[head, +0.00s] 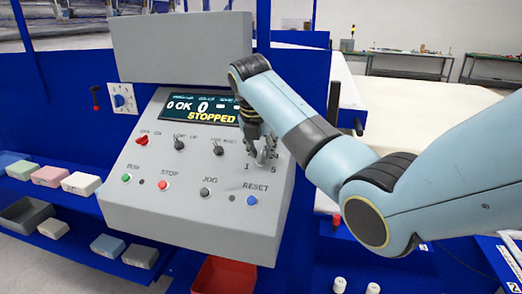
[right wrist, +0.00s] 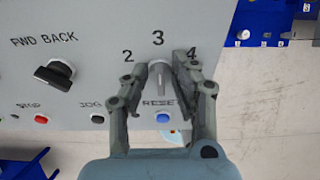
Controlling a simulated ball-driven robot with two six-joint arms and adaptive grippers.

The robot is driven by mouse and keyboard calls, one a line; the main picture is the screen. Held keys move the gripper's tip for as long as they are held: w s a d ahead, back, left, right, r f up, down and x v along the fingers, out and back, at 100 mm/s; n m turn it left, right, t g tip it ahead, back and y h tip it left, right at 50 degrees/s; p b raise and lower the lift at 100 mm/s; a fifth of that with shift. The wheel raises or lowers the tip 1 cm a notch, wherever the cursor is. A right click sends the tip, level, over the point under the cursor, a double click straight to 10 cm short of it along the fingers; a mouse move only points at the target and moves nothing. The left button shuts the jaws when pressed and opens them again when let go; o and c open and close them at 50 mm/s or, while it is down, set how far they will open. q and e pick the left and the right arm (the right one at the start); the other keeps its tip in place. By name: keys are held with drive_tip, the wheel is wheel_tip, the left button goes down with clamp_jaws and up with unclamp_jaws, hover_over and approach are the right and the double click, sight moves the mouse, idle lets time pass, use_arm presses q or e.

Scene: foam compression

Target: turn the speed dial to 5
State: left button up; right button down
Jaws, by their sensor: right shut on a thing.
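The speed dial (right wrist: 160,78) is a grey knob on the sloped grey control panel (head: 165,212). In the right wrist view the numbers 2, 3 and 4 stand around its upper side, with 3 straight above it. In the head view the 1 and 5 marks show below my right gripper, which mostly hides the knob. My right gripper (head: 262,152) is shut on the dial, one finger on each side of it, as the right wrist view (right wrist: 158,84) also shows. I cannot tell for sure which number the dial points at. My left gripper is not in view.
The panel's display (head: 202,107) reads STOPPED. A black FWD BACK switch (right wrist: 54,73) sits left of the dial, and the blue RESET button (head: 252,201) sits below it. Other switches and buttons fill the panel's left side. A red bin (head: 225,275) stands below.

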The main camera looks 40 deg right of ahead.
drive_tip(key=m, duration=0.5)
drive_tip(key=shift+s+d+t, duration=0.15)
drive_tip(key=shift+s+t, duration=0.1)
drive_tip(key=shift+t, duration=0.15)
drive_tip(key=m, duration=0.6)
drive_tip(key=shift+s+f+t, duration=0.1)
drive_tip(key=shift+s+t, duration=0.2)
drive_tip(key=shift+t, duration=0.1)
drive_tip(key=m, duration=0.4)
drive_tip(key=m+t, duration=0.1)
drive_tip(key=m, duration=0.1)
drive_tip(key=shift+s+a+f+m, duration=0.2)
drive_tip(key=shift+s+m, duration=0.05)
drive_tip(key=shift+m, duration=0.15)
drive_tip(key=m, duration=0.2)
drive_tip(key=m+h, duration=0.1)
drive_tip(key=m, duration=0.2)
drive_tip(key=shift+s+a+f+m, duration=0.1)
drive_tip(key=shift+a+m, duration=0.1)
drive_tip(key=shift+m, duration=0.1)
drive_tip(key=c, duration=1.4)
unclamp_jaws()
